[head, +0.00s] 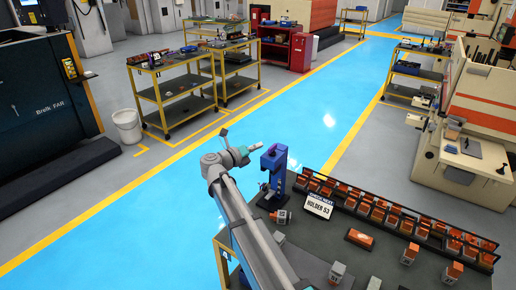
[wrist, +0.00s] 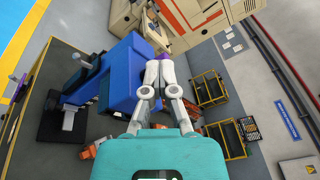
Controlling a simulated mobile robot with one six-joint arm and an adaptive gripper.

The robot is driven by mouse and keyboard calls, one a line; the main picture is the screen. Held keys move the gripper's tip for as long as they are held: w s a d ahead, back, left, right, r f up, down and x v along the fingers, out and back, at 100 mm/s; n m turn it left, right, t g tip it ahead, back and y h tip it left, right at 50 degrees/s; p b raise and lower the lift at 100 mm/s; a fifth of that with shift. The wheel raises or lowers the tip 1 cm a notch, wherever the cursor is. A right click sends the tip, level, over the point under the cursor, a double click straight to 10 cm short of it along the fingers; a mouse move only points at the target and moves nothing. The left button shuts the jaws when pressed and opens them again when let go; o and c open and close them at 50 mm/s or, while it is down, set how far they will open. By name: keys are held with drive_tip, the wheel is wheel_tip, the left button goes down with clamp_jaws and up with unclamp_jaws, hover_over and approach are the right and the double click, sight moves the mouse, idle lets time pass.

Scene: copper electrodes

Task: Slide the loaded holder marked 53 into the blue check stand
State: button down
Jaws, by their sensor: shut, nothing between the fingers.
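The blue check stand (head: 273,168) stands upright at the bench's far left corner in the head view. In the wrist view its blue body (wrist: 122,75) fills the left middle, above a dark base. My gripper (head: 259,146) is beside the stand's top, and in the wrist view its fingers (wrist: 160,62) are together and empty. A small purple patch shows beyond the fingertips. A grey and orange holder (head: 281,216) is on the bench near the stand's foot. Holder numbers are too small to read, so I cannot tell which is 53.
An orange block (head: 359,238) and several loose holders, including one grey-sided holder (head: 337,272), are on the dark bench. My arm crosses the bench's left side. A blue floor lane (head: 150,200) lies beyond.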

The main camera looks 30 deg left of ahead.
drive_tip(key=shift+a+r+n+t+h, duration=0.15)
drive_tip(key=shift+a+r+n+t, duration=0.1)
drive_tip(key=shift+r+n, duration=0.3)
drive_tip(key=shift+a+r+n+t+h, duration=0.15)
drive_tip(key=shift+a+r+n, duration=0.05)
drive_tip(key=shift+r+n, duration=0.3)
idle(0.4)
drive_tip(key=shift+w+a+r+n+t+h+p, duration=0.1)
drive_tip(key=shift+a+r+n+t+h+p, duration=0.35)
drive_tip(key=shift+r+n, duration=0.6)
drive_tip(key=shift+a+r+n+t+h, duration=0.25)
drive_tip(key=shift+a+r+n+t, duration=0.35)
drive_tip(key=shift+r+n, duration=0.4)
idle(0.8)
drive_tip(key=shift+a+r+n+t, duration=0.45)
drive_tip(key=shift+r+n+t, duration=0.05)
drive_tip(key=shift+r+n, duration=0.35)
drive_tip(key=shift+a+r+n+t, duration=0.4)
drive_tip(key=shift+r+n+t, duration=0.05)
drive_tip(key=shift+r+n, duration=0.4)
drive_tip(key=shift+w+a+r+n+t+y+p, duration=0.1)
drive_tip(key=shift+a+r+n+t+y+p, duration=0.3)
drive_tip(key=shift+r+n, duration=0.6)
drive_tip(key=shift+w+a+r+n+t+y+p, duration=0.1)
drive_tip(key=shift+a+r+n+t+p, duration=0.35)
drive_tip(key=shift+n, duration=0.85)
